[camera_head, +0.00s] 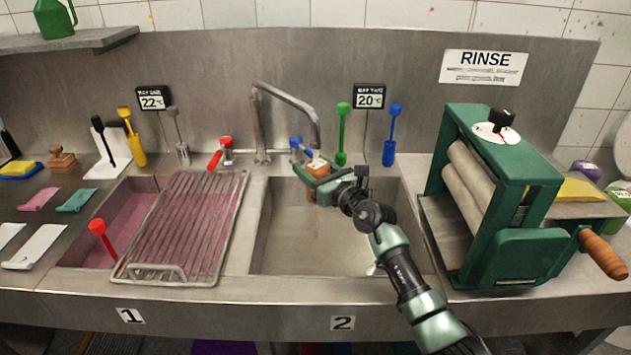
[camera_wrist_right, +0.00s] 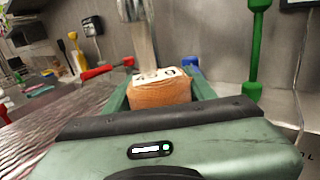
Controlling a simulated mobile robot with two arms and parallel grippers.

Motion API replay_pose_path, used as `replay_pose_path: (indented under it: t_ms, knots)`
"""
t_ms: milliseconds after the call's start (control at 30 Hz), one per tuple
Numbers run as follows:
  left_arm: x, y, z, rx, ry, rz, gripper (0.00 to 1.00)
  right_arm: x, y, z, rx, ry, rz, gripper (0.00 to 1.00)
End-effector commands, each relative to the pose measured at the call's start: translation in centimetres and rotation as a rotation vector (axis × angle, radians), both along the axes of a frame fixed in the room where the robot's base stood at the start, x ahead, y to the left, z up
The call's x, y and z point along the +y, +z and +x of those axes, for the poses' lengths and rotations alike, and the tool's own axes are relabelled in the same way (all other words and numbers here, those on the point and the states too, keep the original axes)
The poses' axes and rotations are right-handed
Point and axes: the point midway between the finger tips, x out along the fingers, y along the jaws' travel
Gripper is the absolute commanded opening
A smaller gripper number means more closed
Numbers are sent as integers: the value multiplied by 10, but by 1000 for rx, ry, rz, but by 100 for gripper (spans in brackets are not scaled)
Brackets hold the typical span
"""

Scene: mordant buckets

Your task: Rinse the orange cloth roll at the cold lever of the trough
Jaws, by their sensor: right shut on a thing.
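My right gripper (camera_head: 315,175) is shut on the orange cloth roll (camera_wrist_right: 160,92). The roll has a pale top with dark marks and sits between the green fingers; in the head view (camera_head: 318,197) it hangs over trough basin 2, below the tap spout. The steel tap (camera_head: 288,103) arches over the basin's back edge. The blue cold lever (camera_head: 297,146) is just behind and left of the gripper; it also shows in the right wrist view (camera_wrist_right: 192,67). The red hot lever (camera_head: 221,152) is left of the tap. My left gripper is not in view.
A wire rack (camera_head: 190,228) covers most of the pink-filled basin 1. A green roller press (camera_head: 497,205) stands right of basin 2 (camera_head: 283,225). Coloured tools, such as the green one (camera_head: 343,135) and blue one (camera_head: 392,135), stand along the back wall.

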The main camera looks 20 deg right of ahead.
Motion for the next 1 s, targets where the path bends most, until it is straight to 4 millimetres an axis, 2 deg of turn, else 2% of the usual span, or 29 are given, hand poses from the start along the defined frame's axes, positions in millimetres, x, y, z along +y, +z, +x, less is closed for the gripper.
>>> replay_pose_path:
  t_ms: [100, 333, 700, 1000]
  knots:
    - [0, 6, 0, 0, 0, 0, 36, 4, 2, 0, -1, 0, 1, 9]
    - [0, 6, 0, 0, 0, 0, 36, 6, 1, 0, -2, -1, 1, 9]
    - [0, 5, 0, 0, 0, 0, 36, -4, 1, 0, -2, -2, -2, 9]
    - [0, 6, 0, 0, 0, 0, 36, -4, 1, 0, -2, -1, 1, 9]
